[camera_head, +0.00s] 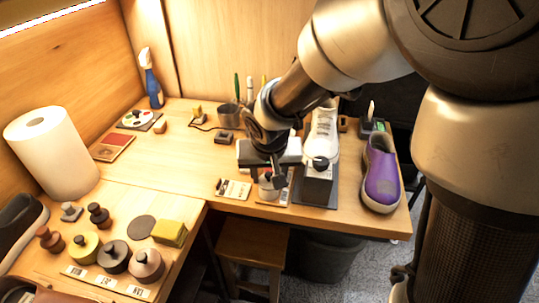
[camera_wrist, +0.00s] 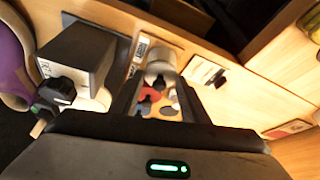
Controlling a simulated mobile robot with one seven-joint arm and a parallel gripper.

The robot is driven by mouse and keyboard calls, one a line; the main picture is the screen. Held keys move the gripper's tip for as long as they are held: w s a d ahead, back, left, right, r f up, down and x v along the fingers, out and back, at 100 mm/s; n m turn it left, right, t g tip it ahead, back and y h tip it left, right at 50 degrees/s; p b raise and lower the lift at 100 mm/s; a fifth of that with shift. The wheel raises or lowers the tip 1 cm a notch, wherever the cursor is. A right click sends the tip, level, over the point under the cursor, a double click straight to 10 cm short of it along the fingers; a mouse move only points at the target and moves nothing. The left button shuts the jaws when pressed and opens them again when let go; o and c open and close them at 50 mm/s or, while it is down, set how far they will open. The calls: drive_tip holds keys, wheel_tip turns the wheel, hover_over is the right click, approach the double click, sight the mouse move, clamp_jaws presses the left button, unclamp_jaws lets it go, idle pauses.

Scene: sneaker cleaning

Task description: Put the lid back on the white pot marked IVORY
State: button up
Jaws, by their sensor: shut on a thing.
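My gripper (camera_head: 277,178) points down near the front edge of the back table, right over the small pale pot (camera_head: 267,190). In the wrist view the pot's pale round top (camera_wrist: 160,62) shows at the fingertips (camera_wrist: 160,82). The fingers are shut on what seems to be the pot's lid. The lid's outline and knob are mostly hidden by the fingers, and I cannot tell whether it is seated on the rim or held just above. The word on the pot is not readable.
A white sneaker (camera_head: 322,132) sits on a dark stand (camera_head: 316,186) close right of my gripper. A purple shoe (camera_head: 381,175) lies farther right. A card (camera_head: 233,190) lies left of the pot. Several lidded pots stand on the left table. A stool (camera_head: 252,250) is below.

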idle(0.9)
drive_tip(key=o, duration=1.6)
drive_tip(key=shift+r, duration=0.1)
drive_tip(key=shift+r+p, duration=2.35)
drive_tip(key=shift+r, duration=1.05)
clamp_jaws()
